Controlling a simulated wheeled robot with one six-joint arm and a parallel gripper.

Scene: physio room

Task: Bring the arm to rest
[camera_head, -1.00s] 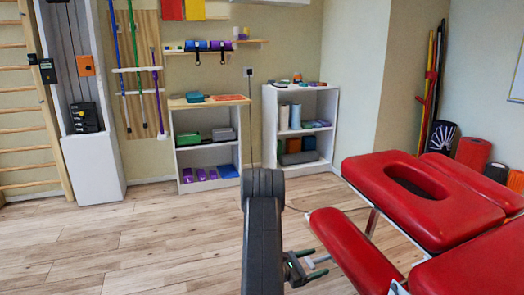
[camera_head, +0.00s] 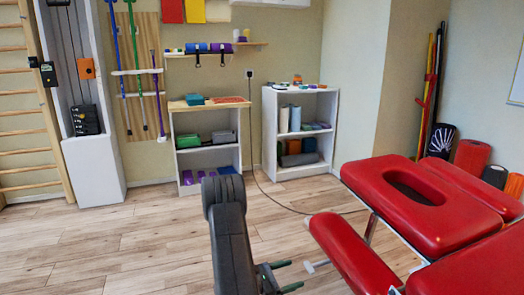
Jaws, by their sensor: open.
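My arm (camera_head: 230,235) rises from the bottom edge in the middle of the head view, dark grey, with its elbow end toward the shelves. My gripper (camera_head: 287,275) shows low beside the arm, on its right. Its two greenish fingers point right and stand apart, with nothing between them. The rest of the gripper is partly hidden behind the arm link. The gripper is to the left of the red treatment table (camera_head: 455,210), apart from its nearest red pad (camera_head: 350,255).
Two white shelf units, one at the left (camera_head: 206,159) and one at the right (camera_head: 327,125), stand against the back wall. A white weight column (camera_head: 94,170) and wooden wall bars (camera_head: 25,133) are at the left. Rollers (camera_head: 471,157) stand at the far right. The wooden floor (camera_head: 120,245) at left is clear.

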